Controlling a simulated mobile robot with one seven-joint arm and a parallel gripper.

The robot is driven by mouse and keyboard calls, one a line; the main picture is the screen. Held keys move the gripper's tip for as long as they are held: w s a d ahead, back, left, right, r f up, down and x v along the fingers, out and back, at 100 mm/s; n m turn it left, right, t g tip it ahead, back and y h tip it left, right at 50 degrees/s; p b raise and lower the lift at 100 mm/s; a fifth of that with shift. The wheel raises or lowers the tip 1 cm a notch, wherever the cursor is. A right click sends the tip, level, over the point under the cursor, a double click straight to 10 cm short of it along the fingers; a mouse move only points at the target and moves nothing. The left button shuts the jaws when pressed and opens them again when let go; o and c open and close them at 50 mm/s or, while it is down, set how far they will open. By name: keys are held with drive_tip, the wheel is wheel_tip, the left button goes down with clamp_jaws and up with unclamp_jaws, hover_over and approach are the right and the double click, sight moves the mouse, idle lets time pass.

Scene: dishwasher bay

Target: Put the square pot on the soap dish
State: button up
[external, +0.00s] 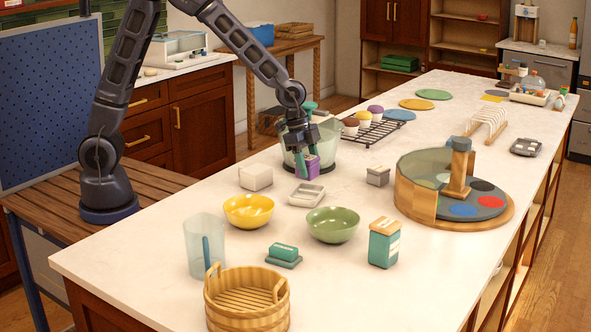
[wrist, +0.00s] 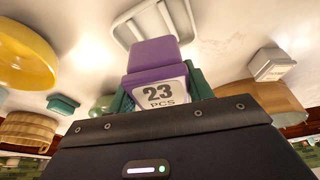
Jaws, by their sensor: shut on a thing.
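The square pot (external: 307,168) is a small purple lidded box. Its label reads "23 PCS" in the wrist view (wrist: 158,92). My gripper (external: 303,160) is shut on it, with teal fingers on either side, and holds it just behind the soap dish, in front of the clear glass bowl. The soap dish (external: 306,195) is a pale, shallow, ribbed tray on the white counter, with nothing on it. It also shows at the top of the wrist view (wrist: 157,30), beyond the pot and apart from it.
A white box (external: 256,177) and a grey lidded box (external: 377,176) flank the soap dish. A yellow bowl (external: 248,211) and a green bowl (external: 333,225) stand in front. The glass bowl (external: 322,145) and a cupcake rack (external: 374,134) are behind.

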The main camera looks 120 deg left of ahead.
sight(309, 180)
drive_tip(key=shift+f, duration=1.9)
drive_tip(key=shift+f, duration=0.65)
drive_tip(key=o, duration=1.1)
drive_tip(key=shift+r, duration=0.1)
drive_tip(key=v, duration=1.3)
drive_tip(key=shift+w+d+r, duration=0.1)
drive_tip(key=shift+r, duration=0.05)
